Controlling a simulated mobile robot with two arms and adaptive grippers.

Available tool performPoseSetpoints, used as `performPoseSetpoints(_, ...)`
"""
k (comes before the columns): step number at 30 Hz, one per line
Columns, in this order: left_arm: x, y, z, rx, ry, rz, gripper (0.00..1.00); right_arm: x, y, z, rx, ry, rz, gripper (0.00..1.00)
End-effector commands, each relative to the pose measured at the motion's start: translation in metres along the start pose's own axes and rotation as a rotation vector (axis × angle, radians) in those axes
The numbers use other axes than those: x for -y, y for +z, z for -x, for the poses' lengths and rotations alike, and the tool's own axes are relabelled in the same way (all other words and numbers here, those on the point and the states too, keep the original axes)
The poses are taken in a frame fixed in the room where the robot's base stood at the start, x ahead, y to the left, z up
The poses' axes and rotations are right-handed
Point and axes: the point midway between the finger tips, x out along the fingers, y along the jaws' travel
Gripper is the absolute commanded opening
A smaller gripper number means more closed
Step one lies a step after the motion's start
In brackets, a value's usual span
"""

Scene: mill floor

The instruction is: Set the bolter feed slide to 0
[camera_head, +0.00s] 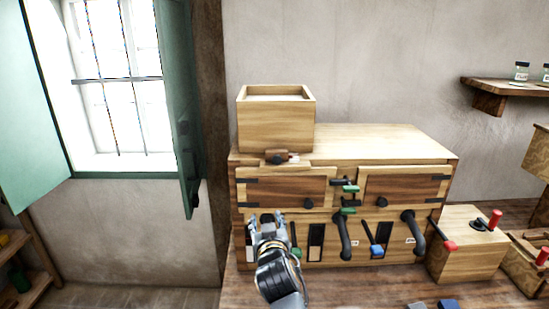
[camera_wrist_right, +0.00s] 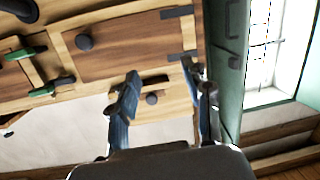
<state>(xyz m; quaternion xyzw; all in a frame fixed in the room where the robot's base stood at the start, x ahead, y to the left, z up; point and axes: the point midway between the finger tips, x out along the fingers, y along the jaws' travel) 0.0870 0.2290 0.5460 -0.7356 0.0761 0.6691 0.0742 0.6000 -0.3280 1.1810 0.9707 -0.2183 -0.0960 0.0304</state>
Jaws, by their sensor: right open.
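A small wooden slide (camera_head: 271,156) with a dark knob sits at the foot of the open wooden box, on the cabinet top's front edge. It fits the bolter feed slide, though I can read no label or scale. In the right wrist view, which is turned over, the slide's knob (camera_wrist_right: 152,98) shows beside a dark slot, seen between the fingers. My right gripper (camera_head: 266,217) is open and empty, low in front of the cabinet's left door. In the right wrist view my gripper (camera_wrist_right: 165,87) shows its fingers apart. My left gripper is out of view.
The cabinet front has a left door (camera_head: 290,184), a right door (camera_head: 400,188), green handles (camera_head: 345,188), curved black levers (camera_head: 344,238) and a blue-ended lever (camera_head: 376,250). A green shutter (camera_head: 176,90) stands open at the left. The cabinet top (camera_head: 375,140) is clear right of the box.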

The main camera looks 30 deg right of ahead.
Motion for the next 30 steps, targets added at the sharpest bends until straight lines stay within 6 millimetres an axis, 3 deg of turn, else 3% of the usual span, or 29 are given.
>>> performPoseSetpoints(1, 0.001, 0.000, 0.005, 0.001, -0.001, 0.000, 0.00, -0.013, -0.038, 0.006, -0.059, 0.035, -0.037, 0.49)
performPoseSetpoints(3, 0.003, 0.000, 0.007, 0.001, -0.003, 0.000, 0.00, -0.027, -0.069, 0.013, -0.115, 0.071, -0.074, 0.49)
performPoseSetpoints(6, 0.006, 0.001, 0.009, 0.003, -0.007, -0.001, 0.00, -0.040, -0.093, 0.019, -0.159, 0.101, -0.103, 0.49)
performPoseSetpoints(10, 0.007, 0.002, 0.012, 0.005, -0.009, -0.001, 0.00, -0.044, -0.101, 0.015, -0.172, 0.111, -0.111, 0.49)
performPoseSetpoints(14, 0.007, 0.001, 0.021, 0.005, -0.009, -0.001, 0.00, -0.046, -0.105, -0.002, -0.170, 0.110, -0.109, 0.49)
performPoseSetpoints(30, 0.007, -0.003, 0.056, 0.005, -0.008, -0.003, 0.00, -0.056, -0.119, -0.093, -0.168, 0.109, -0.108, 0.49)
